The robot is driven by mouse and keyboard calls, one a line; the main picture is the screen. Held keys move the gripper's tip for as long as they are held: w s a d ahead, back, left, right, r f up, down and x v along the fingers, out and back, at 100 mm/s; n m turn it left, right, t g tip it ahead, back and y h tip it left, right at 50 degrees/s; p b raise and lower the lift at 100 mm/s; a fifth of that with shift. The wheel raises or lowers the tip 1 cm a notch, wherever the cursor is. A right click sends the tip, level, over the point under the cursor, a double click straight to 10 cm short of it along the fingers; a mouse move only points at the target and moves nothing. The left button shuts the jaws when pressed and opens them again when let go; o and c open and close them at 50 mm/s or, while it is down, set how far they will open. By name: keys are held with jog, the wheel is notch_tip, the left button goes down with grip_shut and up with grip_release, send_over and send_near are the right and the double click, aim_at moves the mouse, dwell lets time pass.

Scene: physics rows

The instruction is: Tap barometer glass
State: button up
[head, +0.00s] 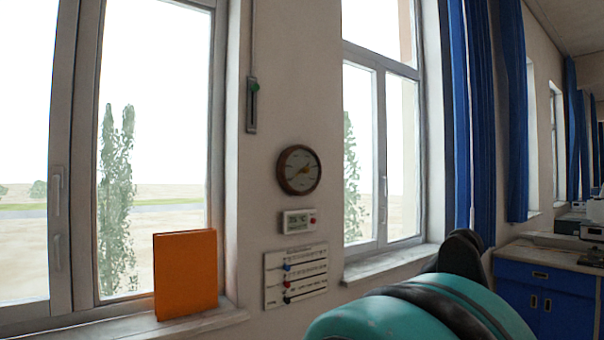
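My teal and black arm fills the bottom right. A dark rounded part beyond the teal link may belong to my gripper, but I cannot make out any fingertips. That dark part is to the right of the barometer and lower in the picture, apart from it. Nothing covers the barometer's glass.
Below the barometer are a small digital display (299,221) and a white panel with coloured sliders (295,276). A green-knobbed slider (252,105) is above left. An orange book (185,274) stands on the left windowsill. Blue curtains (481,110) and a blue cabinet (545,300) are at right.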

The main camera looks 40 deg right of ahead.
grip_shut()
dwell(1.3)
